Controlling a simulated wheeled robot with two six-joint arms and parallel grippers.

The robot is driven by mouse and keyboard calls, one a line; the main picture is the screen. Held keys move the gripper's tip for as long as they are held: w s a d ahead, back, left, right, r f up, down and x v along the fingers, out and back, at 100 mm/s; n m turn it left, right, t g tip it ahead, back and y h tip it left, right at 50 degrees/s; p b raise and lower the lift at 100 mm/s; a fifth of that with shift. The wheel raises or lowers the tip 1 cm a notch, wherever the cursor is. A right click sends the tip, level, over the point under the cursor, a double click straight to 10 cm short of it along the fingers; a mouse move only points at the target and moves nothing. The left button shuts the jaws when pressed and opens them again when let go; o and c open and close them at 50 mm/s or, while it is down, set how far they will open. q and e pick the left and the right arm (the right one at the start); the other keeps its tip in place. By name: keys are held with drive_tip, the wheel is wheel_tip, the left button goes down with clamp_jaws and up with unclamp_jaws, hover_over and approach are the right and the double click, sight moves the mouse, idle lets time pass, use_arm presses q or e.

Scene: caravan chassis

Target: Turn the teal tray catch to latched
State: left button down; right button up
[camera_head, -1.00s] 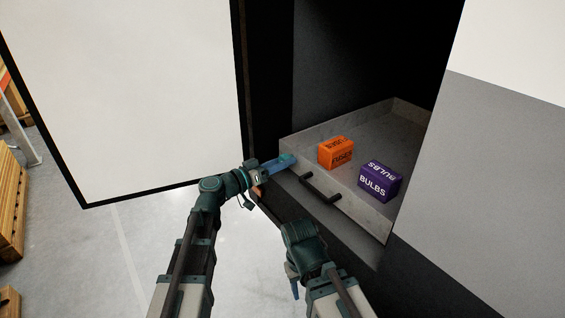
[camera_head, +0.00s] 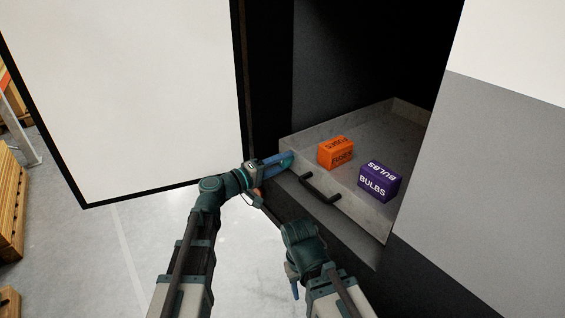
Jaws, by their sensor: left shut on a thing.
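The teal catch (camera_head: 288,164) is at the front left corner of the grey tray (camera_head: 355,205). It is small, and my gripper's fingers cover most of it, so I cannot tell its angle clearly. My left gripper (camera_head: 280,159) is shut on the teal catch, its blue fingers reaching in from the left. My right gripper (camera_head: 295,289) hangs low in front of the tray, pointing down and apart from everything. Its fingers are too small and overlapped to tell whether they are open.
An orange FUSES box (camera_head: 336,152) and a purple BULBS box (camera_head: 379,181) stand in the tray. A black handle (camera_head: 320,188) is on the tray front. A large white door (camera_head: 130,100) stands open at left. Pale floor (camera_head: 110,245) lies clear below it.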

use_arm(q)
drive_tip(key=shift+n, duration=1.3)
drive_tip(key=shift+c, duration=1.7)
unclamp_jaws()
drive_tip(key=v, duration=1.4)
